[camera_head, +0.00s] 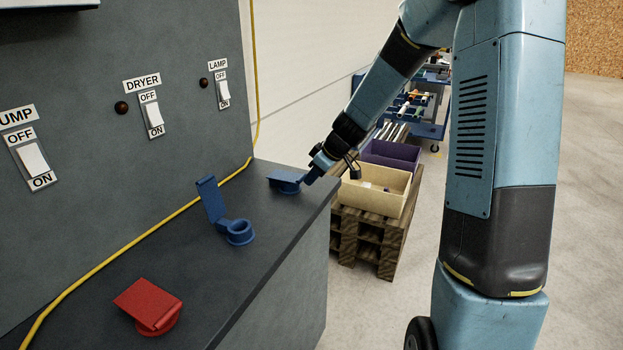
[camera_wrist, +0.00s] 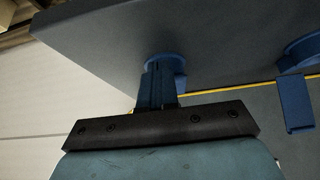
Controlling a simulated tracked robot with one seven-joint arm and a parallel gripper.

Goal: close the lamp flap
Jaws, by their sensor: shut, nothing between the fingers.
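The lamp flap (camera_head: 284,176) is a small blue lid on a round blue base at the far end of the grey counter. In the head view its lid lies about flat over the base. My gripper (camera_head: 308,177) is shut and empty at the lid's right edge; whether it touches cannot be told. In the wrist view my shut fingers (camera_wrist: 158,80) lie in front of the round blue base (camera_wrist: 178,66) and hide much of it.
A second blue flap (camera_head: 212,200) stands open on its ring in mid-counter; it also shows in the wrist view (camera_wrist: 295,103). A red flap (camera_head: 148,304) lies shut nearer. A yellow cable (camera_head: 130,240) runs along the wall. A cream crate (camera_head: 378,193) sits beyond the counter.

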